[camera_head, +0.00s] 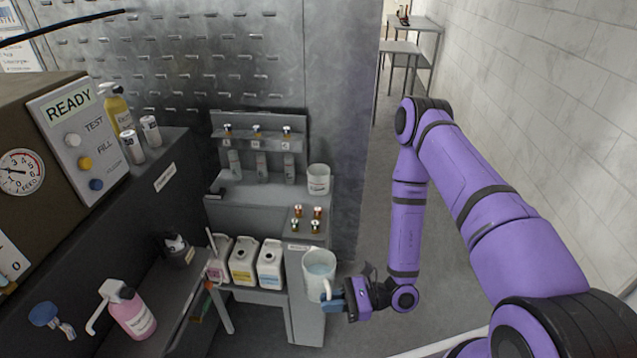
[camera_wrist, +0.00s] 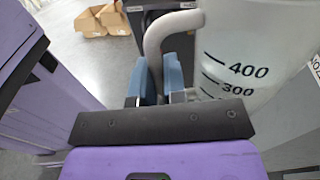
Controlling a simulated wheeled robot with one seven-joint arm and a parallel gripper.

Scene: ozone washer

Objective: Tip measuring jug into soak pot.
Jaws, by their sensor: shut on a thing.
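The measuring jug (camera_head: 315,284) is a pale translucent vessel with light blue liquid inside. It looks roughly upright. My gripper (camera_head: 334,301) is at its lower right, shut on its handle. In the wrist view the blue fingers of my gripper (camera_wrist: 162,82) sit on either side of the grey handle, and the jug (camera_wrist: 250,55) shows black marks for 400 and 300. A white labelled pot (camera_head: 318,181), probably the soak pot, stands on the grey shelf behind, above and apart from the jug. Its label is too small to read and its inside is hidden.
White canisters (camera_head: 243,262) line the lower shelf to the left. A rack (camera_head: 260,145) holds tubes at the back. Open floor lies right of the cabinet.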

